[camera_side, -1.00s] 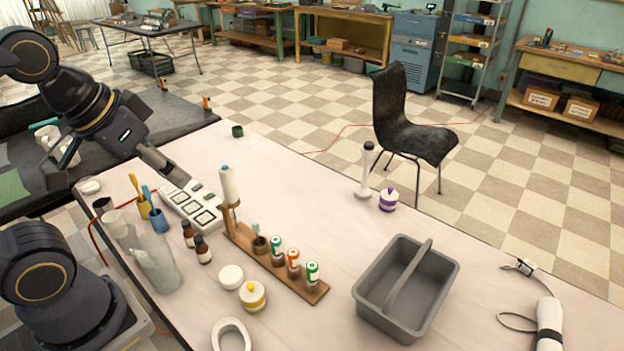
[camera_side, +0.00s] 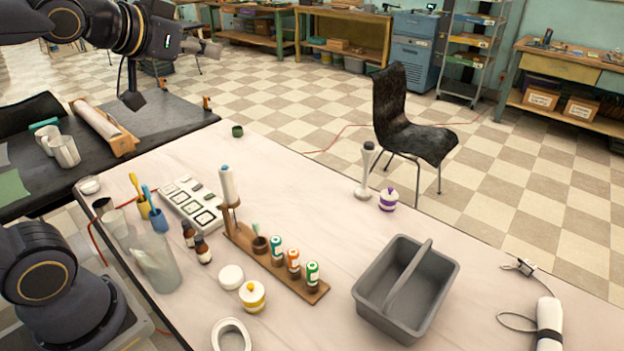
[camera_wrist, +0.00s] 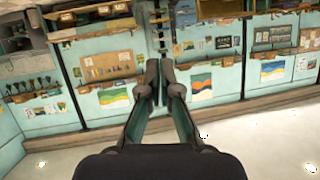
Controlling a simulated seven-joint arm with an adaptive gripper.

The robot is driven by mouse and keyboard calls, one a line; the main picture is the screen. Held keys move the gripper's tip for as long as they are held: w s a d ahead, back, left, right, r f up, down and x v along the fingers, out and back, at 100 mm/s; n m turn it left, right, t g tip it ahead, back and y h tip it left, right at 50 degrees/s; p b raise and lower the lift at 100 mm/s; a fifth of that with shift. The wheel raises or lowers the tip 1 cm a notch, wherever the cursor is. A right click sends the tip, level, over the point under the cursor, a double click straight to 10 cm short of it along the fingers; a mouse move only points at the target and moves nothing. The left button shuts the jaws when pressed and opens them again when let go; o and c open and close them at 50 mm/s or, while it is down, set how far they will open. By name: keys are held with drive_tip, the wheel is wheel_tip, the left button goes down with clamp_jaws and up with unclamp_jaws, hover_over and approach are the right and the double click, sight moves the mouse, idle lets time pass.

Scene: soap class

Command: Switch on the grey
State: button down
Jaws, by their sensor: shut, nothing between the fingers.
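A white switch panel (camera_side: 191,205) lies on the table at left of centre in the side view. It has several dark-framed square switches and small grey pieces along its far edge. Which switch is the grey one, and whether it is on, is too small to tell. My gripper (camera_side: 208,49) is high above and behind the panel in the side view, pointing sideways to the right. It is shut, empty and well clear of the table. The wrist view shows its two fingers (camera_wrist: 160,72) pointing toward the far wall, with no panel in sight.
A wooden rack (camera_side: 275,262) with bottles stands right of the panel, with an upright white tube (camera_side: 228,186) at its far end. Brown bottles (camera_side: 202,249), cups and a glass jug (camera_side: 158,268) stand close by. A grey caddy (camera_side: 443,287) stands right. The table's back middle is clear.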

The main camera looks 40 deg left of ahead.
drive_tip(key=w+a+r+t, duration=0.35)
drive_tip(key=w+a, duration=0.25)
drive_tip(key=w, duration=0.2)
drive_tip(key=w+a+f+m+g+h, duration=0.1)
drive_tip(key=w+a+f+m, duration=0.1)
drive_tip(key=w+a+f, duration=0.35)
drive_tip(key=w+a+f+m+h, duration=0.1)
drive_tip(key=w+a+f+m, duration=0.15)
drive_tip(key=a+f, duration=0.45)
drive_tip(key=s+a+f+n+g, duration=0.1)
drive_tip(key=s+a+f, duration=0.4)
drive_tip(key=f, duration=0.5)
drive_tip(key=s+a+f+n+g, duration=0.1)
drive_tip(key=s+a+f+g, duration=0.1)
drive_tip(key=s+a+f, duration=0.4)
drive_tip(key=s+a+f+n+g, duration=0.2)
drive_tip(key=s+a+f, duration=0.3)
drive_tip(key=f, duration=0.9)
drive_tip(key=shift+s+a+f, duration=0.15)
drive_tip(key=shift+s+a, duration=0.05)
drive_tip(key=shift+a, duration=0.8)
